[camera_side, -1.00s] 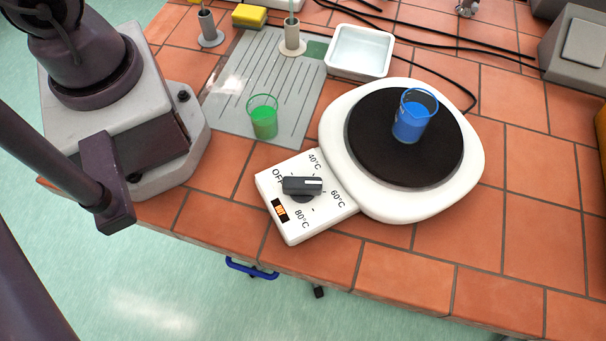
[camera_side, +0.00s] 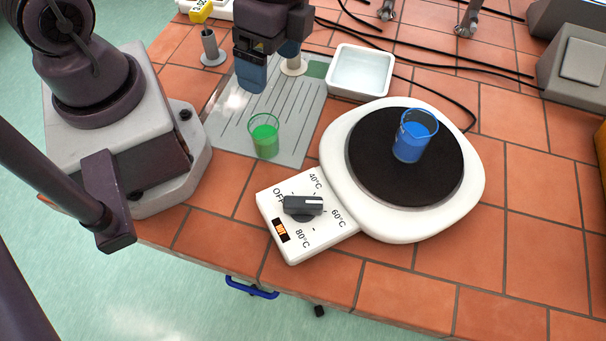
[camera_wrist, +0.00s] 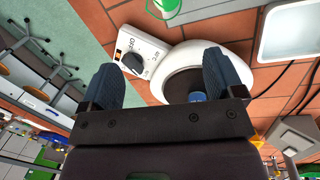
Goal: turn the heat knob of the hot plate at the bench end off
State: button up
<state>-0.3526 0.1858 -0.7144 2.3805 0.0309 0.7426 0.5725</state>
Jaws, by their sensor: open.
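The white hot plate (camera_side: 468,190) stands at the near bench edge, with a blue-filled beaker (camera_side: 413,140) on its black heating disc (camera_side: 375,170). Its dark heat knob (camera_side: 303,205) sits on the control panel; the white mark points right, between the 40°C and 60°C labels, away from OFF. An orange display (camera_side: 281,230) is lit beside it. My gripper (camera_side: 270,72) is open and empty, up and left of the hot plate, fingers downward, well apart from the knob. In the wrist view the knob (camera_wrist: 132,63) shows between the blue fingers, nearer the left one.
A green-filled beaker (camera_side: 264,138) stands on the grey mat (camera_side: 225,122), between my gripper and the control panel. A white tray (camera_side: 345,92) lies behind the hot plate. Black cables (camera_side: 450,70) run across the back. The tiles right of the hot plate (camera_side: 530,225) are clear.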

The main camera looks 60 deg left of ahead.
aim_at(303, 199)
jog(key=d+f+m+h, duration=0.1)
jog(key=d+m+h, duration=0.2)
jog(key=d+m, duration=0.85)
jog(key=shift+m, duration=0.75)
jog(key=x, duration=0.8)
jog(key=a+x, duration=0.1)
jog(key=x, duration=0.4)
jog(key=shift+s, duration=0.4)
jog(key=c, duration=0.9)
